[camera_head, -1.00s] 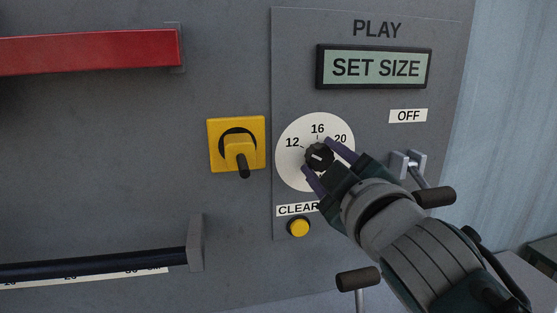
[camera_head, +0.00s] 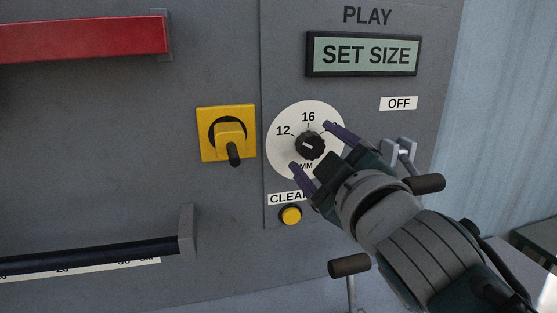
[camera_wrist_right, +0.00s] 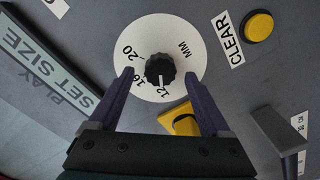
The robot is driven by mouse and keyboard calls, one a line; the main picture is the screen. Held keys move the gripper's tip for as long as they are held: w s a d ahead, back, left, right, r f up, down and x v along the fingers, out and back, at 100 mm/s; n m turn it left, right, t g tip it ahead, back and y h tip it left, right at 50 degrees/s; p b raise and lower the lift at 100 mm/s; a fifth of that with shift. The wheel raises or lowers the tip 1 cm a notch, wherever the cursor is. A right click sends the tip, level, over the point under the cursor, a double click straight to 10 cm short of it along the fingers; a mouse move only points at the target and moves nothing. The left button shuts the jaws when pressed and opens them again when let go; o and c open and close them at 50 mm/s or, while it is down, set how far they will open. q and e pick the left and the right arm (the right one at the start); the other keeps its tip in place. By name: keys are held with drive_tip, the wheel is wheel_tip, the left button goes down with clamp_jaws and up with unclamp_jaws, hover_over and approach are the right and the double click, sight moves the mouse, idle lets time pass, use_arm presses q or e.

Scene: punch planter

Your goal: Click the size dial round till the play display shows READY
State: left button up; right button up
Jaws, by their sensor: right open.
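The size dial is a black knob (camera_head: 309,146) on a white round plate (camera_head: 281,152) marked 12, 16 and 20; the 20 is mostly hidden by a finger. In the right wrist view, the white mark on the knob (camera_wrist_right: 160,68) points about at 12. The play display (camera_head: 366,55) reads SET SIZE. My right gripper (camera_head: 309,146) is open, its purple fingertips spread on either side of the knob with gaps. The right wrist view also shows the open fingers (camera_wrist_right: 158,82) apart from the knob. My left gripper is out of view.
A yellow CLEAR button (camera_head: 291,215) sits below the dial. A yellow rotary switch (camera_head: 228,133) is to its left. A lever by the OFF label (camera_head: 398,104) is at the right. A red bar (camera_head: 85,40) and a dark rail (camera_head: 90,255) are at the left.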

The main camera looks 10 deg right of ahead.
drive_tip(key=s, duration=0.9)
drive_tip(key=shift+d, duration=0.15)
